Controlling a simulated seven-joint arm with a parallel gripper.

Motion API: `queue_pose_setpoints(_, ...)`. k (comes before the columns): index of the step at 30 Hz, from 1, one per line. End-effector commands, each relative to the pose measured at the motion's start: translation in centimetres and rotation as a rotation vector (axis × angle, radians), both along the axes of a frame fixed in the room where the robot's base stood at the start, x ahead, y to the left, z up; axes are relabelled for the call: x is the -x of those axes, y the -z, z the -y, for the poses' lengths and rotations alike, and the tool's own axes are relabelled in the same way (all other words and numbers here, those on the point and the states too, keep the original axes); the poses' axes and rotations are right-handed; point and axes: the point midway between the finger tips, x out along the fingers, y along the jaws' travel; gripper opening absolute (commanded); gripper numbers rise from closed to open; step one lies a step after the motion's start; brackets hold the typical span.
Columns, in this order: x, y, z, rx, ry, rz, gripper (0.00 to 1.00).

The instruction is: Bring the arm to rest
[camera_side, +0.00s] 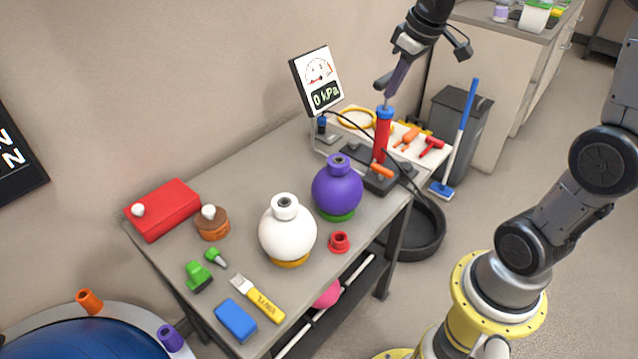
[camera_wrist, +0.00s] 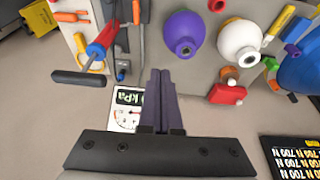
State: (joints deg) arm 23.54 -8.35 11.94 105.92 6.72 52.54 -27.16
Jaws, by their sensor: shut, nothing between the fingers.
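My gripper (camera_side: 389,97) is shut and empty. In the side view it hangs above the table beside the red pump (camera_side: 382,135) with the blue cap. Its fingers (camera_wrist: 161,85) point away from the camera in the wrist view, pressed together. The pump also shows in the wrist view (camera_wrist: 101,42), left of the fingers.
The pressure gauge (camera_side: 318,82) reads 0 kPa. A purple ball (camera_side: 337,189) and a white ball (camera_side: 287,235) sit on the table (camera_side: 235,165). A red box (camera_side: 163,208) and small tools lie left. A grey bin (camera_side: 458,125) and blue broom stand right.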

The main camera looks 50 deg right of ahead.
Motion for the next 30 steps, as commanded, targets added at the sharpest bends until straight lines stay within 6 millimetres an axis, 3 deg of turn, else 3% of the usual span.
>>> queue_pose_setpoints(1,1.9,-0.9,-2.5,0.004,-0.010,0.023,0.00)
queue_pose_setpoints(6,8.4,-1.6,-8.3,0.000,-0.012,0.080,0.00)
queue_pose_setpoints(12,14.9,-0.1,-11.8,-0.022,-0.011,0.139,0.00)
queue_pose_setpoints(15,16.7,0.8,-12.4,-0.033,-0.008,0.155,0.00)
queue_pose_setpoints(20,17.9,1.5,-12.7,-0.040,-0.004,0.165,0.00)
queue_pose_setpoints(30,17.9,1.5,-12.7,-0.040,-0.003,0.164,0.00)
